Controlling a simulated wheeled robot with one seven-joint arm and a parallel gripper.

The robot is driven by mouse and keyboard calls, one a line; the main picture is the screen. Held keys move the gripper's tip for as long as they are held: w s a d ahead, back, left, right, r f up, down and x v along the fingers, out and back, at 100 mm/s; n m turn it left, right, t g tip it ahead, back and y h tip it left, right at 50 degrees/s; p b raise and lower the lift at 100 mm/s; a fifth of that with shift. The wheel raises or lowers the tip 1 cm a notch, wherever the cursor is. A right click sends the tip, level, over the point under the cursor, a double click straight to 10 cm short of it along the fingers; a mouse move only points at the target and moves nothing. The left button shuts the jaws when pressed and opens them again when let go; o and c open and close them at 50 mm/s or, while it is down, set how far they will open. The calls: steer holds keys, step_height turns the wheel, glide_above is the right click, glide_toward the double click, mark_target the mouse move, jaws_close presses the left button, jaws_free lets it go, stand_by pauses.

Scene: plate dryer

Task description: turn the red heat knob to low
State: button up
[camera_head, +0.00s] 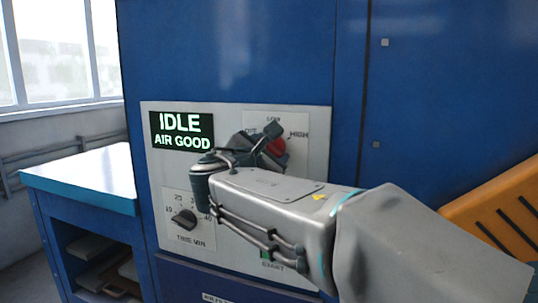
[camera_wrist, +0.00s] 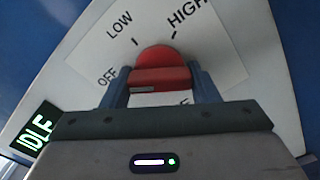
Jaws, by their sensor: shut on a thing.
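The red heat knob (camera_head: 277,146) is on the grey control panel, partly hidden behind my gripper (camera_head: 258,145) in the head view. In the wrist view the knob (camera_wrist: 157,57) sits between the two fingers of my gripper (camera_wrist: 162,78), which is shut on it with one finger on each side. The knob's raised bar lies across the picture, from finger to finger. OFF is at its left, LOW at its upper left and HIGH at its upper right. I cannot tell which mark the knob points to.
A display (camera_head: 182,131) reads IDLE, AIR GOOD. A black time knob (camera_head: 185,220) is lower left on the panel, and a green start button (camera_head: 266,254) is below my arm. A blue-edged bench (camera_head: 85,178) stands left, an orange slotted thing (camera_head: 505,215) right.

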steer(key=m+b, duration=0.1)
steer(key=b, duration=0.1)
steer(key=m+b, duration=0.4)
steer(key=shift+f, duration=0.3)
steer(key=m+b, duration=0.3)
steer(key=m, duration=0.1)
steer(key=shift+r+b, duration=0.15)
steer(key=shift+b, duration=0.15)
steer(key=shift+r+m+b, duration=0.15)
steer(key=shift+m+b, duration=0.5)
steer(key=shift+m, duration=0.25)
steer(key=o, duration=1)
steer(key=shift+r, duration=0.1)
steer(key=shift+s, duration=0.1)
steer(key=v, duration=1.3)
steer(key=shift+s+a, duration=0.15)
steer(key=shift+s, duration=0.15)
